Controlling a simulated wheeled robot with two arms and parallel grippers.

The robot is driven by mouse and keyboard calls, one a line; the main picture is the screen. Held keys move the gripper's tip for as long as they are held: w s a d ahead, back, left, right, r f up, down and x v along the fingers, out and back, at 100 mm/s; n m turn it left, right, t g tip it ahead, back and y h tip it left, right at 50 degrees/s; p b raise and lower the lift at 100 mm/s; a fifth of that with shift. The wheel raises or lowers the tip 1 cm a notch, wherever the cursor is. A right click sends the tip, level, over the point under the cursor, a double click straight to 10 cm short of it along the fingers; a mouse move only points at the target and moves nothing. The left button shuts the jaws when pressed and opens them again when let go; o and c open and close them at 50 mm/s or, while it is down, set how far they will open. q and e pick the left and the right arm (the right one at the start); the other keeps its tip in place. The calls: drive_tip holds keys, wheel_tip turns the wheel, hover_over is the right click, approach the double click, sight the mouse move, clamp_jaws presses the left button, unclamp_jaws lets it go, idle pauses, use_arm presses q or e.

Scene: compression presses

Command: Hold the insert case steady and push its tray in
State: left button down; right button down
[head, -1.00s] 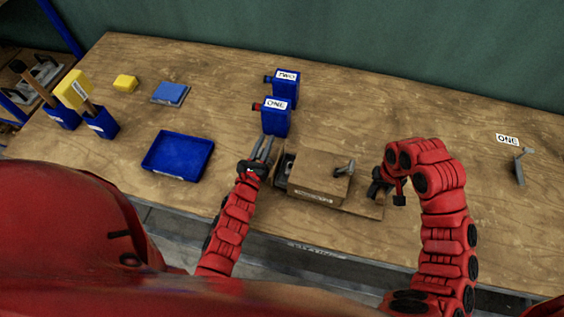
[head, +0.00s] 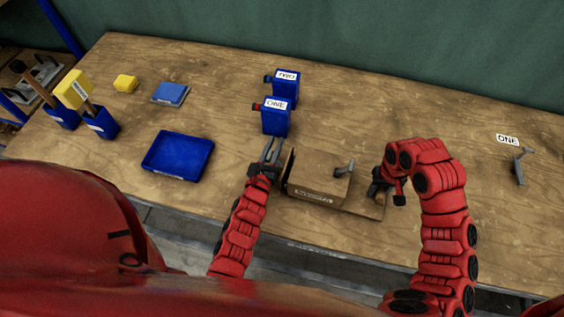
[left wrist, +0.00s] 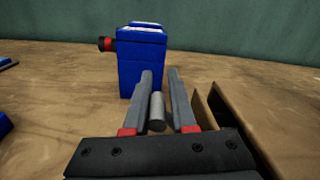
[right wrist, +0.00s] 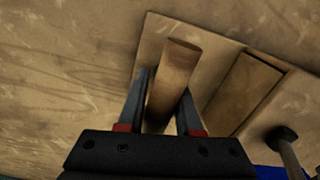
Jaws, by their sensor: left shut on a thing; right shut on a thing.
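The insert case (head: 322,172) is a brown wooden box with a label on its front, near the table's front edge. Its tray is no longer seen sticking out on the left in the head view; the left wrist view shows a narrow dark gap at the case's end (left wrist: 222,110). My left gripper (head: 272,150) is shut on a grey cylindrical handle (left wrist: 157,112), close beside the case's left end. My right gripper (head: 377,186) is shut on an upright wooden grip (right wrist: 174,75) at the right end of the case's base board.
Blue containers marked ONE (head: 276,118) and TWO (head: 286,88) stand just behind my left gripper. An empty blue tray (head: 178,157) lies to the left. The table right of my right arm is mostly clear, with a small grey fixture (head: 519,166).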

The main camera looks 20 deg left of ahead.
use_arm(q)
drive_tip(key=shift+s+d+f, duration=0.1)
drive_tip(key=shift+d+f, duration=0.2)
drive_tip(key=shift+d, duration=0.25)
drive_tip(key=c, duration=1)
unclamp_jaws()
drive_tip(key=o, duration=0.3)
drive_tip(key=shift+r, duration=0.15)
drive_tip(key=shift+o, duration=0.2)
drive_tip(key=s, duration=0.7)
drive_tip(key=shift+s+a, duration=0.2)
use_arm(e)
drive_tip(key=c, duration=0.5)
unclamp_jaws()
use_arm(q)
drive_tip(key=shift+r, duration=0.15)
use_arm(e)
drive_tip(key=shift+r, duration=0.1)
